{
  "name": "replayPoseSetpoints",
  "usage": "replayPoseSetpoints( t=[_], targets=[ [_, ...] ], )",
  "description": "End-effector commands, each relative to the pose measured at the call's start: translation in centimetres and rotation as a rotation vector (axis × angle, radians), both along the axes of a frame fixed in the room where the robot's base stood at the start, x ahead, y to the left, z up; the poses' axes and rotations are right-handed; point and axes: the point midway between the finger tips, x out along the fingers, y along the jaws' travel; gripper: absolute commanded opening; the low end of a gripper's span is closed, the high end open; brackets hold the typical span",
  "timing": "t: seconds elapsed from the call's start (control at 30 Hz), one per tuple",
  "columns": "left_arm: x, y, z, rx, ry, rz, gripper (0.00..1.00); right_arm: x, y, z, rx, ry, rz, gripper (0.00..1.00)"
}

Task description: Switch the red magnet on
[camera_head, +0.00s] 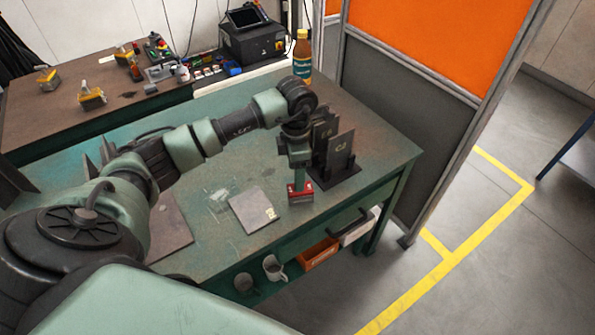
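The red magnet (300,194) is a small red block near the front right edge of the green bench (225,170). My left arm reaches in from the left, and its gripper (299,181) points down directly over the magnet, at or touching its top. The fingers are small and partly hidden, so I cannot tell whether they are open or shut on it. The magnet's switch cannot be made out. My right gripper is not in view.
A rack of dark plates (340,153) stands close right of the gripper. A flat grey plate (254,209) lies to its left. A bottle (302,55) stands behind. A mug (274,268) and an orange bin (319,254) sit below the bench top. Open floor is at right.

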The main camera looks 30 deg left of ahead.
Motion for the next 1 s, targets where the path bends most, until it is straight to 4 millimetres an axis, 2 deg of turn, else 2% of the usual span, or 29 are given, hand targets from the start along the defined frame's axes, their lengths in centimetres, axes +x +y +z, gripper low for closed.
replayPoseSetpoints(
  t=[0.13, 0.4, 0.47, 0.6, 0.63, 1.0],
  targets=[
    [-0.03, -0.06, -1.05, -0.001, 0.001, -0.001, 0.6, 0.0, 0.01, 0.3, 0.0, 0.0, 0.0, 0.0],
    [-0.01, -0.05, -1.3, 0.001, -0.001, -0.002, 0.6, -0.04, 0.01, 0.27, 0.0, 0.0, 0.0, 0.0],
    [-0.01, -0.05, -1.28, -0.001, -0.001, -0.002, 0.46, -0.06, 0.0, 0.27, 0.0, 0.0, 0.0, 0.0],
    [0.01, -0.05, -1.26, 0.0, -0.001, -0.002, 0.07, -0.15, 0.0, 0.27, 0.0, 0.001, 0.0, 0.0],
    [0.0, -0.04, -1.26, 0.0, -0.001, -0.002, 0.0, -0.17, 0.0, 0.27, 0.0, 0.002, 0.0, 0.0],
    [0.02, -0.02, -1.27, 0.0, -0.001, 0.056, 0.0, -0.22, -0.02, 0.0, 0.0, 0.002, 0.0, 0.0]
  ],
)
